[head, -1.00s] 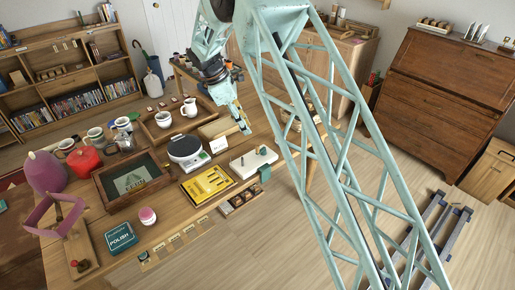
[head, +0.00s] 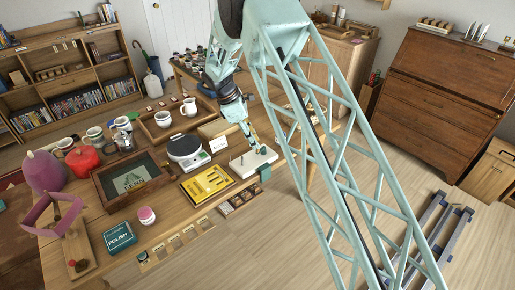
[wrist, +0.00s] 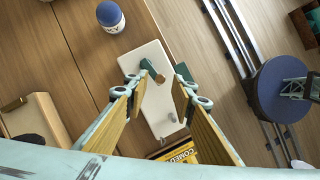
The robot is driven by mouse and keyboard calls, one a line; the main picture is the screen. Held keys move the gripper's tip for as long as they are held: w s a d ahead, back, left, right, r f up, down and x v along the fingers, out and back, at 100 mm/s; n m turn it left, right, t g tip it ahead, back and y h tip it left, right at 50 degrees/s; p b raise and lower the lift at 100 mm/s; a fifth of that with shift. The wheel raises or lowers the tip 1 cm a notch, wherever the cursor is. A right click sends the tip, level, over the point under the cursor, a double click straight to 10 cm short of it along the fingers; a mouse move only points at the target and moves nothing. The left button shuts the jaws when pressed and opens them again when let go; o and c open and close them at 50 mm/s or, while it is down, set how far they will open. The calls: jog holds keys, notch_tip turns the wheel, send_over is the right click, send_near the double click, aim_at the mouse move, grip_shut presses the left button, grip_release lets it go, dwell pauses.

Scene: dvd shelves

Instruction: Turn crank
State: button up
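The crank is a dark green arm (wrist: 152,70) with a brown hexagonal knob on a white board (wrist: 160,105) in the wrist view. The board (head: 240,168) lies near the front right edge of the table in the head view. A small grey peg stands on the board. My gripper (wrist: 158,92) is open, with its two wood-coloured fingers on either side of the board in the picture and the knob between their tips. I cannot tell whether the fingers touch anything. In the head view my gripper (head: 256,147) is above the board's far end.
A yellow "COMED..." box (wrist: 182,155) lies close to the board.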

aim_at(258, 152)
jog(key=shift+x, duration=2.1)
jog(key=shift+c, duration=0.3)
grip_shut()
